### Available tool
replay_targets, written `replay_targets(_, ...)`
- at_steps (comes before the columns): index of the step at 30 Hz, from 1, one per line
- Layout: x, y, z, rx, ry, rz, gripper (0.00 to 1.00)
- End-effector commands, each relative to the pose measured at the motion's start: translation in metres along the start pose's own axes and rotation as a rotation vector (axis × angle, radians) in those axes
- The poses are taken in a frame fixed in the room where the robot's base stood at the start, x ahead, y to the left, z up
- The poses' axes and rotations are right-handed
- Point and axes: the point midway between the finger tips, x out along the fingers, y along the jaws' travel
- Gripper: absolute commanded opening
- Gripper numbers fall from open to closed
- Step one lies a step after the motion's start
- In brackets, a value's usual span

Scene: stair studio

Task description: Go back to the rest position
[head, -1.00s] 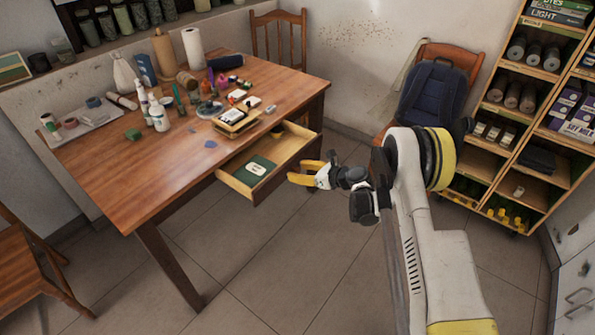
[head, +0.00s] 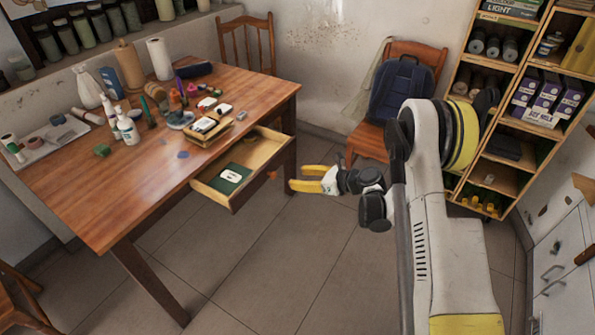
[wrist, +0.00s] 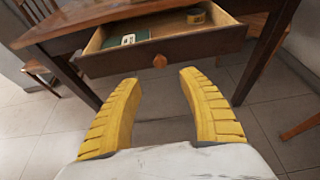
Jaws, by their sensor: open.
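My gripper (head: 311,179) is held in the air to the right of the table's open drawer in the head view. Its yellow fingers are apart with nothing between them. In the wrist view the two fingers (wrist: 161,110) point toward the drawer front, apart from it. The drawer (head: 215,197) is pulled out and its round wooden knob (wrist: 160,61) shows in the wrist view. A green item with a white label (head: 231,176) lies inside the drawer.
The wooden table (head: 80,195) carries bottles, jars and small tools. A chair (head: 419,58) with a dark blue backpack (head: 401,90) stands by the back wall. A shelf unit (head: 468,75) and grey cabinets (head: 562,262) stand at the right. The tiled floor (head: 290,265) before the table is clear.

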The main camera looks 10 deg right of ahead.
Motion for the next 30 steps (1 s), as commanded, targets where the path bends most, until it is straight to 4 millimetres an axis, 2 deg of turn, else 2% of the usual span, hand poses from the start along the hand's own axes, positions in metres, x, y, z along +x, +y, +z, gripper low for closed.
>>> replay_targets(5, 0.0, 0.0, 0.001, -0.002, 0.001, 0.0, 0.48)
replay_targets(8, -0.004, 0.0, 0.01, -0.039, 0.015, -0.003, 0.48)
replay_targets(11, -0.015, 0.002, 0.032, -0.145, 0.06, -0.01, 0.48)
replay_targets(13, -0.028, 0.006, 0.053, -0.259, 0.106, -0.013, 0.48)
replay_targets(17, -0.061, 0.02, 0.093, -0.513, 0.212, -0.006, 0.48)
replay_targets(21, -0.101, 0.043, 0.126, -0.791, 0.326, 0.021, 0.48)
replay_targets(25, -0.144, 0.07, 0.148, -1.047, 0.431, 0.067, 0.48)
replay_targets(30, -0.202, 0.111, 0.161, -1.38, 0.565, 0.157, 0.48)
